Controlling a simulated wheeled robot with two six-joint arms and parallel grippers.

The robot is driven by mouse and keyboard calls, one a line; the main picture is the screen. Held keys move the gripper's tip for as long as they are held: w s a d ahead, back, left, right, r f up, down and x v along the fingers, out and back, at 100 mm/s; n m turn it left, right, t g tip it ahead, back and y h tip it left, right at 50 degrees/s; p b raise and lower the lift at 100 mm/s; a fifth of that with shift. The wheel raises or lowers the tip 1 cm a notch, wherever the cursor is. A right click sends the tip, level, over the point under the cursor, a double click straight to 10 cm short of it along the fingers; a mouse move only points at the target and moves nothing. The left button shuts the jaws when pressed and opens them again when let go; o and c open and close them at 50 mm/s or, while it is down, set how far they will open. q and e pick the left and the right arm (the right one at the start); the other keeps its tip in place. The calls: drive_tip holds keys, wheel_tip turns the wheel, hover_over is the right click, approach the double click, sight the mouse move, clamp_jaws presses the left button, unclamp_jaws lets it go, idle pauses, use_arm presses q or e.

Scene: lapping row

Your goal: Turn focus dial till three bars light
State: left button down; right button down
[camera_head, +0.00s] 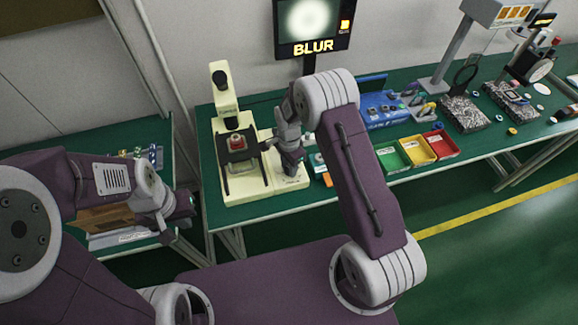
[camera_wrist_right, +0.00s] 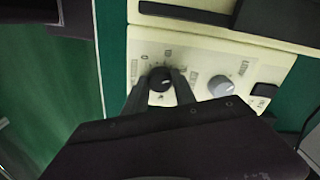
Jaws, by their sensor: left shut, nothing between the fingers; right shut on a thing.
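The cream microscope (camera_head: 228,118) stands on the green bench, with a cream control panel (camera_head: 291,184) at its right. My right gripper (camera_head: 293,170) reaches down over that panel. In the right wrist view its fingers are shut on a black dial (camera_wrist_right: 160,78); the panel's labels are too blurred to read. A grey dial (camera_wrist_right: 221,86) sits to the right of it. The monitor (camera_head: 310,20) shows a blurred pale disc and the word BLUR, with a small lit indicator (camera_head: 345,25) whose bars I cannot count. My left gripper (camera_head: 190,203) is shut and empty, left of the bench.
A black button (camera_wrist_right: 264,90) is beside the grey dial. Green, yellow and red bins (camera_head: 418,150) and a blue tray (camera_head: 385,107) stand right of the panel. A magnifier stand is farther right. A lower side bench with a brown box (camera_head: 104,219) lies at left.

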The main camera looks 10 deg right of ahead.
drive_tip(key=shift+w, duration=0.1)
drive_tip(key=c, duration=1)
unclamp_jaws()
drive_tip(key=shift+r, duration=0.1)
wheel_tip(320, 180, up, 9)
